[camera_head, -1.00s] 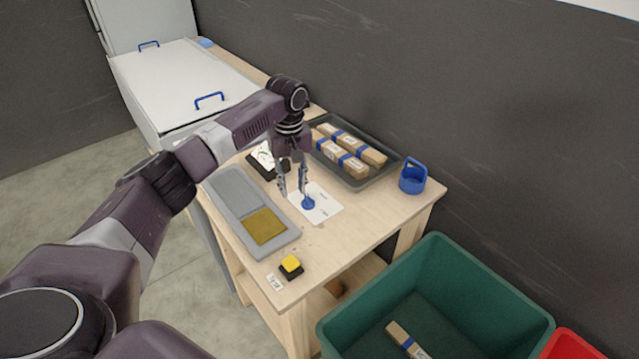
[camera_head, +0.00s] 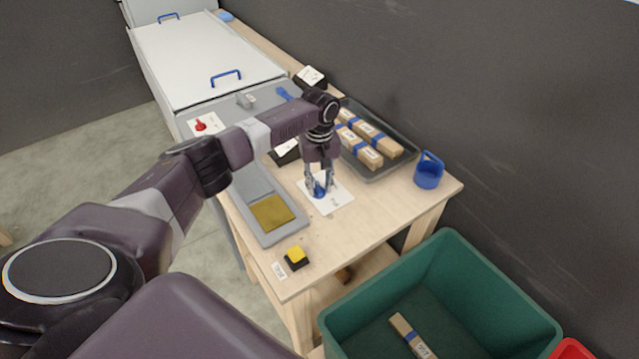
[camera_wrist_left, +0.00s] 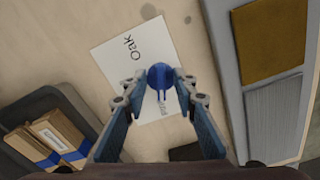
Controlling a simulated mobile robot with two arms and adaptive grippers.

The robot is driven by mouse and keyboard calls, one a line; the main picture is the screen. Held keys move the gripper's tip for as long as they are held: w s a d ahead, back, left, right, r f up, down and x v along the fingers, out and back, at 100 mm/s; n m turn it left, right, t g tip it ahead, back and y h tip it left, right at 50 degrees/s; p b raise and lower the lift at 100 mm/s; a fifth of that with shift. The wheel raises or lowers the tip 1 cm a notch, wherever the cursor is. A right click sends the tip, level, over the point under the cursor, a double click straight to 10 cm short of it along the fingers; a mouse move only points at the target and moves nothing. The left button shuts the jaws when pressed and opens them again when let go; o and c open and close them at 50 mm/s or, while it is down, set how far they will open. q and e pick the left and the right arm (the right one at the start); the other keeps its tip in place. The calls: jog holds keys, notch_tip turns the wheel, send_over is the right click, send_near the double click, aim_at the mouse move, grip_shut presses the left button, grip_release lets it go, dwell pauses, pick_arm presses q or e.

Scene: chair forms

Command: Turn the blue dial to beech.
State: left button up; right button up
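The blue dial (camera_wrist_left: 158,74) sits on a white card (camera_wrist_left: 120,52) on the wooden table. The card shows the word "Oak" in the left wrist view; a second, smaller label below the dial is partly hidden and I cannot read it. My left gripper (camera_head: 321,191) points down over the dial. In the left wrist view its two fingers (camera_wrist_left: 160,86) stand apart, one on each side of the dial, with a gap visible around it. The head view also shows the dial (camera_head: 319,193) low between the fingers. My right gripper is not in view.
A grey tray with a gold panel (camera_head: 271,213) lies left of the card. A dark tray (camera_head: 386,167) of banded wood pieces stands behind, a blue holder (camera_head: 429,171) to the right. A yellow button (camera_head: 296,256) is at the front; a green bin (camera_head: 455,255) stands beside the table.

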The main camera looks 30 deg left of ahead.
pick_arm(q)
jog(key=shift+s, duration=0.1)
grip_shut()
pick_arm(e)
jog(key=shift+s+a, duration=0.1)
pick_arm(q)
jog(key=shift+r+m, duration=0.1)
jog(key=shift+m, duration=0.2)
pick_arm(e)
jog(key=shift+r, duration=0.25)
pick_arm(q)
jog(key=shift+m+p, duration=0.6)
jog(key=m+p, duration=0.1)
jog(key=m, duration=0.1)
jog(key=shift+a+m, duration=0.1)
jog(key=shift+m, duration=0.2)
jog(key=m, duration=0.4)
jog(key=shift+a+m+p, duration=0.1)
jog(key=shift+m+p, duration=0.2)
jog(key=shift+p, duration=0.05)
jog(key=shift+a+m, duration=0.2)
jog(key=shift+m, duration=2.1)
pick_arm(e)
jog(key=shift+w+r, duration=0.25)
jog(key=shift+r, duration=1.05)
